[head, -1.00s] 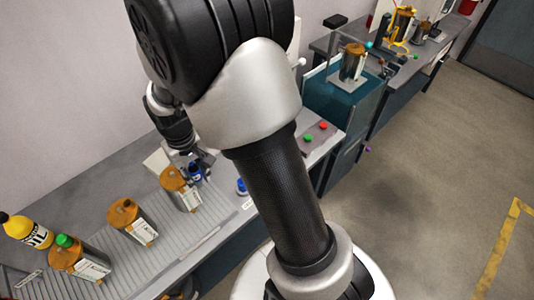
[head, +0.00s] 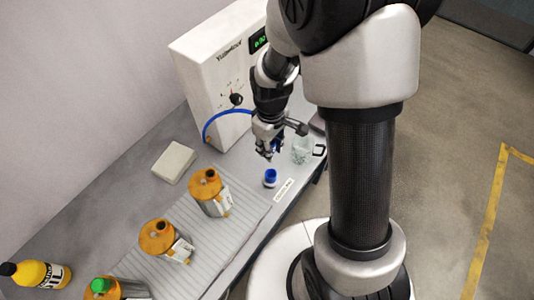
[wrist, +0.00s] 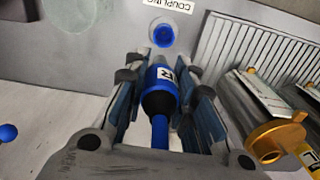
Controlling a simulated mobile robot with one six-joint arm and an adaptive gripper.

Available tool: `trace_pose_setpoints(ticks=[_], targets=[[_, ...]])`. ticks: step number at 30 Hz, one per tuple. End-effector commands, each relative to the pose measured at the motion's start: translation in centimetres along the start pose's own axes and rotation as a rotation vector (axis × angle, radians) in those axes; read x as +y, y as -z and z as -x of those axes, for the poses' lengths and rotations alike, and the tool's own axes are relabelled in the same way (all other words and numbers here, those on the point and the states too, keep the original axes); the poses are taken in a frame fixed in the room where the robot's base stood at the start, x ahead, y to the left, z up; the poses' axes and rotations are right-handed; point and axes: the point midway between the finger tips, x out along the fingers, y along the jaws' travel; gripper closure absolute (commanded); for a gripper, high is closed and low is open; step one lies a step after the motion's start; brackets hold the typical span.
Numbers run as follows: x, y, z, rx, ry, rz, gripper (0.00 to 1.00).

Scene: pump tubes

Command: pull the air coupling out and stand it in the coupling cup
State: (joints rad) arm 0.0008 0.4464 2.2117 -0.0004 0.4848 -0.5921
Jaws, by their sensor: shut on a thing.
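My gripper (head: 268,154) is shut on the air coupling (head: 277,147), above the bench and to the right of the nearest pump. In the wrist view my gripper (wrist: 160,78) has the blue and black coupling (wrist: 160,90) between its fingers, with a blue hose running back from it. The blue coupling cup (head: 270,177) stands on the bench, just below the gripper in the head view. In the wrist view the cup (wrist: 163,35) lies just beyond the coupling's front end, apart from it in the picture. The coupling's tip is partly hidden in the head view.
A white tester (head: 212,75) stands behind, with the blue hose (head: 224,112) at its front. A glass jar (head: 303,150) is right of the cup. Several orange-topped pumps (head: 208,188) stand on the ribbed conveyor (head: 240,215). A pale block (head: 174,162) lies behind them.

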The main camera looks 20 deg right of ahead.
Motion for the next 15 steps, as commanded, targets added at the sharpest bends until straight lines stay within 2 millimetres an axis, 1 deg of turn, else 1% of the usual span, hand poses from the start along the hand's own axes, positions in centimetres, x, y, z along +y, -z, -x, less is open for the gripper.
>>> trace_pose_setpoints(ticks=[1, 3, 6, 15], targets=[[-0.25, -0.4, -0.81, -0.001, 0.001, 0.061, 1.0], [-0.43, -0.67, -1.29, 0.0, 0.0, 0.129, 1.0], [-0.58, -0.87, -1.59, 0.001, -0.001, 0.181, 1.0], [-0.58, -0.88, -1.53, 0.001, -0.001, 0.188, 1.0]])
